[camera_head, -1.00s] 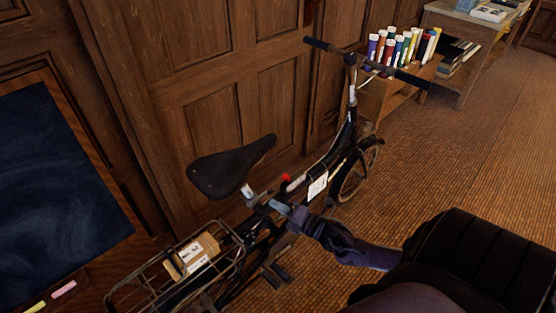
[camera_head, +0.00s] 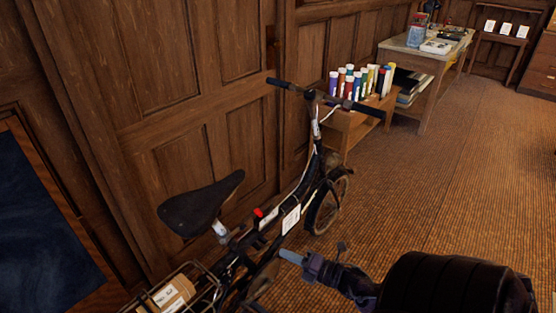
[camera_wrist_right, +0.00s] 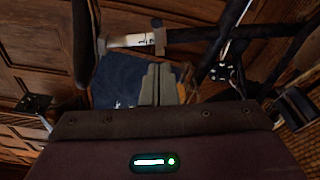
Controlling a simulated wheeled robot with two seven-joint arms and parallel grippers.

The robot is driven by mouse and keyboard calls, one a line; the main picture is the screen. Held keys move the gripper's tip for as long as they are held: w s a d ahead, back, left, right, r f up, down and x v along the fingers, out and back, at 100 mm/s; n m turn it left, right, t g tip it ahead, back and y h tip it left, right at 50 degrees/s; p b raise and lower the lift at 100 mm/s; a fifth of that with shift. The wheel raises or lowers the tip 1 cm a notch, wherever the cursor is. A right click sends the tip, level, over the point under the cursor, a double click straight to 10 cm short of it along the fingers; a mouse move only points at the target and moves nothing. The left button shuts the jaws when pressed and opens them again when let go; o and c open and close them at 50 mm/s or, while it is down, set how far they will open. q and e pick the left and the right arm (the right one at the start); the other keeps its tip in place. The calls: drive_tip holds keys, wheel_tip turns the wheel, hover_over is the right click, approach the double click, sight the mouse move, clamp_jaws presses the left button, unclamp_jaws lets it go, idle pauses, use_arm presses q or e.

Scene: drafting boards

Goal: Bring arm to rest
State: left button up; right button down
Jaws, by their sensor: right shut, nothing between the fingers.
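My right gripper (camera_head: 292,257) is shut and empty. In the head view it points left, just to the right of the bicycle's lower frame, and its arm comes in from the bottom right. In the right wrist view the shut fingers (camera_wrist_right: 159,84) show at the middle, with the bicycle's dark tubes close beyond them. The bicycle (camera_head: 291,220) stands upright along the panelled wall. It has a black saddle (camera_head: 201,203) and a rear rack with a cardboard parcel (camera_head: 172,297) in it. My left gripper is not in view.
A low wooden shelf with several coloured tubes (camera_head: 350,84) stands behind the handlebars. A worktable (camera_head: 407,47) with books and jars is at the back. A dark board (camera_head: 38,235) leans at the left. The brown floor (camera_head: 440,190) on the right is clear.

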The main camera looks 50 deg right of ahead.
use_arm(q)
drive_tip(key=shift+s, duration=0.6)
use_arm(e)
drive_tip(key=shift+s, duration=0.15)
drive_tip(key=shift+d+f, duration=0.1)
drive_tip(key=s+f+m+g+h, duration=0.25)
drive_tip(key=s+f+m, duration=0.2)
drive_tip(key=f, duration=0.35)
drive_tip(key=s+f+m+g+h+p, duration=0.1)
drive_tip(key=s+f+m+g+h, duration=0.15)
drive_tip(key=s+f+m, duration=0.4)
drive_tip(key=s+f+m+g+h, duration=0.1)
drive_tip(key=s+f+m+g, duration=0.15)
drive_tip(key=f, duration=0.75)
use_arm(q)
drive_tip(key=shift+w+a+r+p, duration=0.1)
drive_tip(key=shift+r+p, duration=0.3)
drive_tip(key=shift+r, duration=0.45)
use_arm(e)
drive_tip(key=s+a+f+m+g+y, duration=0.1)
drive_tip(key=s+a+f+m+g, duration=0.3)
drive_tip(key=s+a, duration=0.4)
drive_tip(key=s+a+f+m+g, duration=0.4)
drive_tip(key=s+a+f, duration=0.3)
drive_tip(key=a, duration=0.4)
drive_tip(key=shift+s+f+y, duration=0.15)
drive_tip(key=shift+s+y, duration=0.25)
drive_tip(key=shift+s, duration=0.3)
